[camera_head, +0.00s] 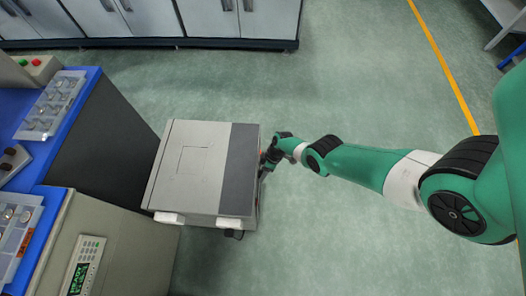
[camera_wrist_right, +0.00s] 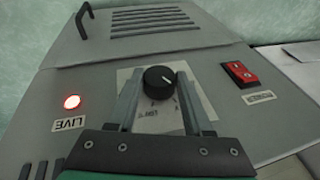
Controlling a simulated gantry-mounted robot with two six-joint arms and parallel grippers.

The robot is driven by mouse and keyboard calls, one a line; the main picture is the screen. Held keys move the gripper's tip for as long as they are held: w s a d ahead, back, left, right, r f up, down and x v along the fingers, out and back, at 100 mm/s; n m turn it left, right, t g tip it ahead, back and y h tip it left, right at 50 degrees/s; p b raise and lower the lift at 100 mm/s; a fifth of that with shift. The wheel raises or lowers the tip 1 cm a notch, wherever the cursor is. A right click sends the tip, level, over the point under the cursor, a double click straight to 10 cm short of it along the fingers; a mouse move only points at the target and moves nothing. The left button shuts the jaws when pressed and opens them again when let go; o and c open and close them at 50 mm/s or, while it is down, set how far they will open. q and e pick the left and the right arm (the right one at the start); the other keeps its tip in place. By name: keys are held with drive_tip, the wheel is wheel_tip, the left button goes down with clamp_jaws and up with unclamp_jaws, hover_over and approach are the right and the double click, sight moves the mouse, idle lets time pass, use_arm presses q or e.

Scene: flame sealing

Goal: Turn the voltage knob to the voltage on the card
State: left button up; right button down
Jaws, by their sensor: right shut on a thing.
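In the right wrist view, the black round voltage knob (camera_wrist_right: 158,82) sits on a pale dial plate (camera_wrist_right: 150,120) on the grey machine's panel. A short white mark shows on the knob's right side. The fingers of my right gripper (camera_wrist_right: 160,76) are shut on the knob, one on each side. In the head view, my right gripper (camera_head: 267,160) is at the right side of the grey machine (camera_head: 190,180), where the knob is hidden. The plate's printing is upside down and too small to read. I cannot make out a voltage card. My left gripper is not in view.
A lit red lamp (camera_wrist_right: 72,102) marked LIVE is left of the knob; a red switch (camera_wrist_right: 240,73) is to its right. A blue-topped bench (camera_head: 60,150) with trays stands left of the machine. The floor (camera_head: 340,90) right of the machine is clear.

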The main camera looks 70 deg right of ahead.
idle(0.3)
drive_tip(key=shift+c, duration=1.6)
unclamp_jaws()
drive_tip(key=p+v, duration=1)
drive_tip(key=v, duration=0.1)
drive_tip(key=shift+d+r+p, duration=0.15)
drive_tip(key=shift+r+p, duration=0.2)
